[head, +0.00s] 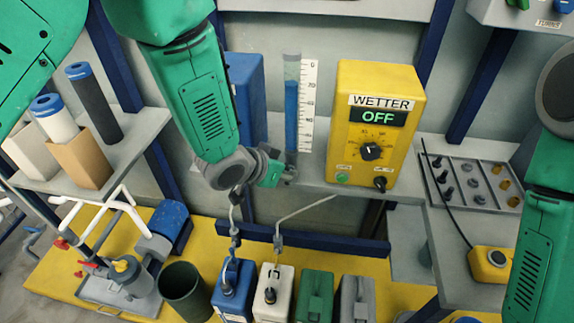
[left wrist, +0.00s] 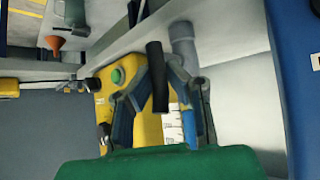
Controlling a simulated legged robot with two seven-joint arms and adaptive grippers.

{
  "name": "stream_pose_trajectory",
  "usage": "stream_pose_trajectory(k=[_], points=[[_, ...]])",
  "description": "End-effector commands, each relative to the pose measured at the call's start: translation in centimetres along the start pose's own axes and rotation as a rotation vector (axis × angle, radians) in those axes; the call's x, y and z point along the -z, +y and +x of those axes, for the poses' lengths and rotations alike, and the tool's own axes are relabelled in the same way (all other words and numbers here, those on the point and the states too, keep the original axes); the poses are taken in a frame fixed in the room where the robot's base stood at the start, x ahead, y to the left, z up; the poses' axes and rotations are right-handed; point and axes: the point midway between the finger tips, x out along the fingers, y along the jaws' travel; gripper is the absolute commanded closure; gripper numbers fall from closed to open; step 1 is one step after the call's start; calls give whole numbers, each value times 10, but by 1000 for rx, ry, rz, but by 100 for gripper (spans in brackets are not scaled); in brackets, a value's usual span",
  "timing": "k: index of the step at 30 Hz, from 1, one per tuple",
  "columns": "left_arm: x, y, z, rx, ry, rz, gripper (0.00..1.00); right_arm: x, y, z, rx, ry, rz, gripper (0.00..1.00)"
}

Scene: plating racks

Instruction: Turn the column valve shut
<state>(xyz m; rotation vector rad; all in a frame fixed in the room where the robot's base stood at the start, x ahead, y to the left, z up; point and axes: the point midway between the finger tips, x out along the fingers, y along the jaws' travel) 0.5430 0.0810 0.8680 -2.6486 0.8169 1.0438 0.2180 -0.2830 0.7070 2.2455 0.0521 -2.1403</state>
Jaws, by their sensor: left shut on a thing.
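The column (head: 291,100) is an upright clear tube with blue liquid beside a white scale in the head view. My left gripper (head: 281,172) is at its lower end, just left of the yellow WETTER box. In the left wrist view a black valve handle (left wrist: 157,76) lies between the fingers of my left gripper (left wrist: 165,80), which is shut on it. The grey pipe (left wrist: 183,45) of the column shows just behind the handle. In the head view the gripper hides most of the valve. My right gripper is out of view; only its arm shows at the right.
The yellow WETTER box (head: 378,125), reading OFF, stands close right of the column. A blue container (head: 246,95) is close left. Below are several jugs, including a white one (head: 273,295), and thin spouts. A tray (head: 472,182) of knobs lies to the right.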

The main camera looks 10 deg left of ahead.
Motion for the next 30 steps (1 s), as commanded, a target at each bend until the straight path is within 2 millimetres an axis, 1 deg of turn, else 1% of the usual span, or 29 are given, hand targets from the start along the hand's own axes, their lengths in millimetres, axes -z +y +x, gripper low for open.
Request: stream_pose_trajectory(k=[1,5,19,20,21,30], points=[[3,0,-1,10,-4,9,100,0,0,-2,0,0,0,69],[3,0,0,22,-16,24,100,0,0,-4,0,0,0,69],[3,1,1,28,-21,29,100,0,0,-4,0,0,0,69],[3,1,1,28,-21,29,79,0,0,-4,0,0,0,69],[3,1,1,28,-21,29,66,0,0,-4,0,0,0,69],[2,1,1,27,-24,28,66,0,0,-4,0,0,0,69]])
